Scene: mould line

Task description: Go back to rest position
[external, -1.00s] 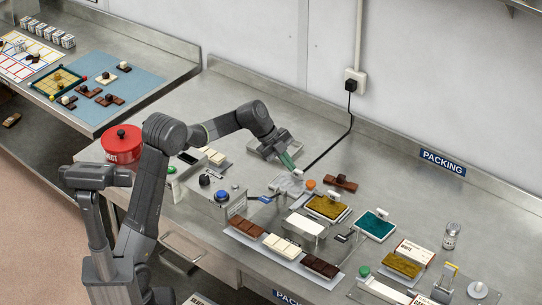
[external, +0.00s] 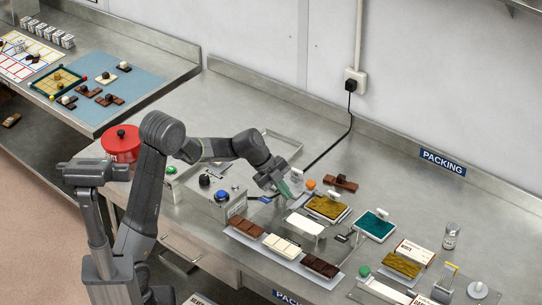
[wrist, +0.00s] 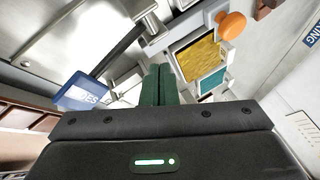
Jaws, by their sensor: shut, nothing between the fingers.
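My gripper (external: 285,190) hangs over the middle of the steel packing table (external: 400,210), just left of an orange knob (external: 310,184). Its green fingers are together with nothing between them. They also show in the wrist view (wrist: 158,85), pointing into the scene, with the orange knob (wrist: 230,24) beyond them to the right. Part of what lies under the gripper is hidden by it.
A control box with a blue button (external: 221,196) stands left of my gripper. Chocolate bars (external: 282,246) lie in front. Gold (external: 326,207) and teal (external: 375,225) pads are to the right. A black cable (external: 330,150) runs behind. A red tin (external: 122,143) stands at the left.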

